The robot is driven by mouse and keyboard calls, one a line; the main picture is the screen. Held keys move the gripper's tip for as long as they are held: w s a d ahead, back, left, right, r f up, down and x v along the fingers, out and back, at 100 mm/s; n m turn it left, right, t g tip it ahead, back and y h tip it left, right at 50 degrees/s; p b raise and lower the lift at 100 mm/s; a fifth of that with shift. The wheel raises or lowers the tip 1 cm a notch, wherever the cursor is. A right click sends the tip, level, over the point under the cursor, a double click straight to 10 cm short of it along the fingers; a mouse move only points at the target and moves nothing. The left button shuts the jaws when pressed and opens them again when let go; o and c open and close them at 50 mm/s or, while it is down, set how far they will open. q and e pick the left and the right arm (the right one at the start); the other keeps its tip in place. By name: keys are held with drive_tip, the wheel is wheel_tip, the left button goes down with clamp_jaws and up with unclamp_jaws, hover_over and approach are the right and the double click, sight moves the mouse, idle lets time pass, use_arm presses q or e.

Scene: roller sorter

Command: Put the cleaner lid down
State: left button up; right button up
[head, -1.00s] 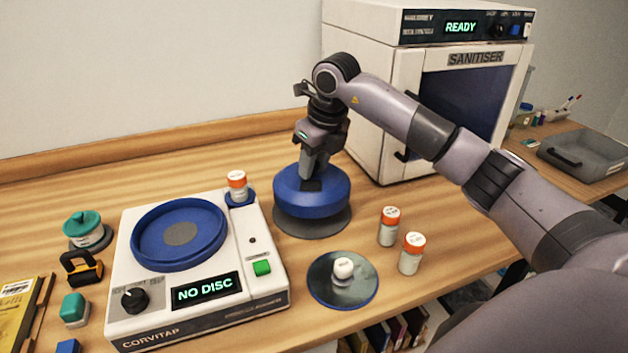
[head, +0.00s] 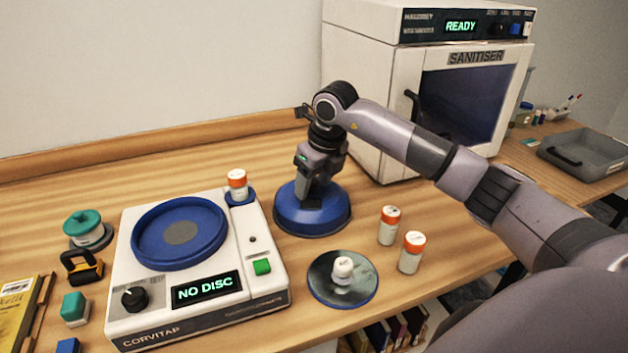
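The cleaner lid, a round blue cover (head: 330,218), is at the middle of the table, right of the white machine. My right gripper (head: 312,198) points down onto its top centre and appears shut on the grip there; the fingertips are partly hidden. The lid sits level and low, covering the dark round area seen under it before. Its lower edge looks down at table level, but I cannot tell whether it bears its full weight there. My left gripper is not in view.
A dark disc with a white knob (head: 343,268) lies just in front. Two orange-capped bottles (head: 388,228) (head: 411,255) stand to the right. The white machine (head: 200,325) reading NO DISC is left, with a bottle (head: 238,186) on it. The sanitiser (head: 360,110) stands behind.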

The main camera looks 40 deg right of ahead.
drive_tip(key=shift+r, duration=0.1)
drive_tip(key=shift+r, duration=0.3)
drive_tip(key=v, duration=1.1)
drive_tip(key=shift+r, duration=0.25)
drive_tip(key=shift+s, duration=0.1)
